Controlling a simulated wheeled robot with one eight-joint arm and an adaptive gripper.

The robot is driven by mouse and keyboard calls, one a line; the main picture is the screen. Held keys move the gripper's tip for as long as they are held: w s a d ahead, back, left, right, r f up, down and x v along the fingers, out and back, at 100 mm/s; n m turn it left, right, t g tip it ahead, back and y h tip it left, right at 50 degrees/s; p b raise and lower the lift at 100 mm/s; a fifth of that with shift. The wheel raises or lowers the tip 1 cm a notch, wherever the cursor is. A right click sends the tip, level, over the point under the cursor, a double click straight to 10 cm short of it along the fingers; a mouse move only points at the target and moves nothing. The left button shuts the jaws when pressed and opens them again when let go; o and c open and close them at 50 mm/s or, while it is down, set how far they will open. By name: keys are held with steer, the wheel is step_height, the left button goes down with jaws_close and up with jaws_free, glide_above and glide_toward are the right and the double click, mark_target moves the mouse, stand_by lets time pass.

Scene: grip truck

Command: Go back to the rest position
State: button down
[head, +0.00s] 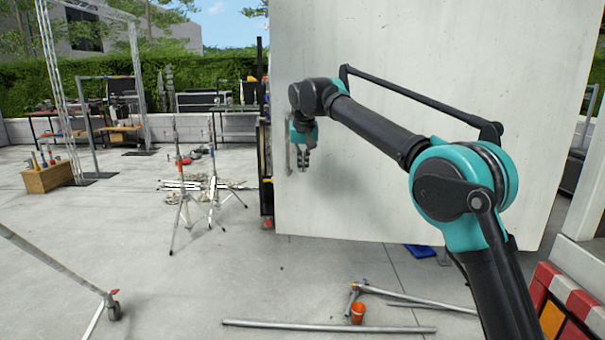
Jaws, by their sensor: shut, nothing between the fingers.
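My gripper (303,160) hangs at the end of my teal and black arm, its fingers pointing down. It is shut and empty. It is in front of the left part of a large pale grey panel (420,190), near a flat grey handle-like plate on it. I cannot tell whether the gripper touches the panel. My arm reaches up from the lower right and bends across the panel towards the left.
Tripod stands (178,200), a wooden box (48,177) and a wheeled frame (113,309) are at left. A red and white object (567,308) is at lower right. Open floor lies left of centre.

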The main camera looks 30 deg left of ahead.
steer(key=v, duration=0.6)
steer(key=shift+a, duration=0.2)
steer(key=w+d+f+m, duration=0.1)
steer(key=w+d+f, duration=0.25)
steer(key=d, duration=0.65)
steer(key=w+d+f+m, duration=0.1)
steer(key=w+d+f, duration=0.3)
steer(key=d, duration=0.6)
steer(key=s+d+f+m+h, duration=0.1)
steer(key=d+f, duration=0.3)
steer(key=d, duration=0.6)
steer(key=d+f, duration=0.4)
steer(key=d, duration=0.5)
steer(key=s+d+f+m, duration=0.1)
steer(key=s+d+f, duration=1)
steer(key=s+d, duration=0.2)
steer(key=s+d+f+m+h, duration=0.1)
steer(key=s+d+f+m, duration=0.1)
steer(key=s+d+f, duration=1)
steer(key=shift+s+d, duration=0.6)
steer(key=shift+s, duration=0.55)
